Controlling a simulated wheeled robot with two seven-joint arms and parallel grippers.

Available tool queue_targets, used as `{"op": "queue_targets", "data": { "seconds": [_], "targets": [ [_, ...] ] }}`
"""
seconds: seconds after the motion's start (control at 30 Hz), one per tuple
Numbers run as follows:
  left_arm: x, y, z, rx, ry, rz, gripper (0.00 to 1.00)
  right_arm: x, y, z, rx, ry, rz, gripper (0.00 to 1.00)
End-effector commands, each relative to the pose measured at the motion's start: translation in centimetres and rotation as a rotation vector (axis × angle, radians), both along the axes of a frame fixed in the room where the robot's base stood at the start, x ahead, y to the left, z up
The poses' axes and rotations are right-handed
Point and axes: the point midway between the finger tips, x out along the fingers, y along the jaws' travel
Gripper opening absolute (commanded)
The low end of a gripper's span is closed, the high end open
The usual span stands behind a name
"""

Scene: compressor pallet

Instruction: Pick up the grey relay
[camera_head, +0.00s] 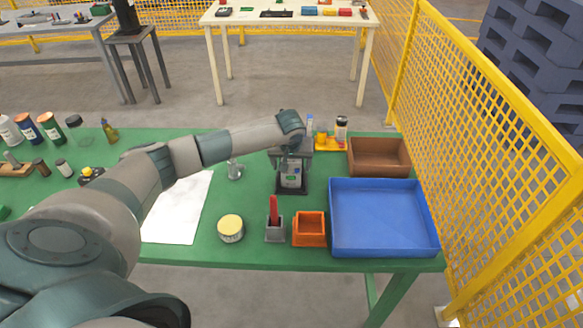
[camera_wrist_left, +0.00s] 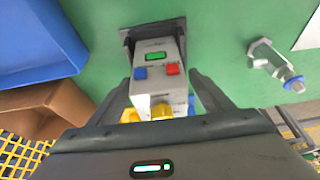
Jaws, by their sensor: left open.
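The grey relay (camera_head: 291,177) stands upright on a dark square base (camera_head: 283,191) on the green table, left of the blue tray. In the left wrist view the relay (camera_wrist_left: 157,80) is a light grey box with a green display, a blue button and a red button. My left gripper (camera_head: 291,160) comes down over it from above. In the left wrist view its open fingers (camera_wrist_left: 162,88) are on either side of the relay; contact is not clear. The gripper partly hides the relay's upper part in the head view. My right gripper is not in view.
The blue tray (camera_head: 385,252) and brown bin (camera_head: 379,171) are on the right. An orange box (camera_head: 308,230), a grey holder with a red piece (camera_head: 274,222) and a round tin (camera_head: 231,228) are in front. A metal fitting (camera_head: 235,171) stands left. A yellow fence (camera_head: 490,130) borders the right.

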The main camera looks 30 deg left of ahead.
Motion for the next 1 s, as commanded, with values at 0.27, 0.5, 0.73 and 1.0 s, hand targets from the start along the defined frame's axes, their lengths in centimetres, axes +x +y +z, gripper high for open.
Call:
{"op": "queue_targets", "data": {
  "seconds": [0.27, 0.5, 0.73, 1.0],
  "targets": [
    [0.02, 0.0, -0.01, 0.0, 0.0, 0.0, 0.73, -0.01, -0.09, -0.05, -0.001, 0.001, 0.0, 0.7],
    [0.02, -0.01, 0.02, 0.0, 0.0, 0.0, 0.52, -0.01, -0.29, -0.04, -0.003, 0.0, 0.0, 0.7],
    [0.07, 0.0, 0.11, -0.001, -0.002, 0.001, 0.14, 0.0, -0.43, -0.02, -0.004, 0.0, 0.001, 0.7],
    [-0.04, -0.09, 0.24, -0.001, -0.003, 0.0, 0.14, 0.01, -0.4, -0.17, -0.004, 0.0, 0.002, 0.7]
  ]
}}
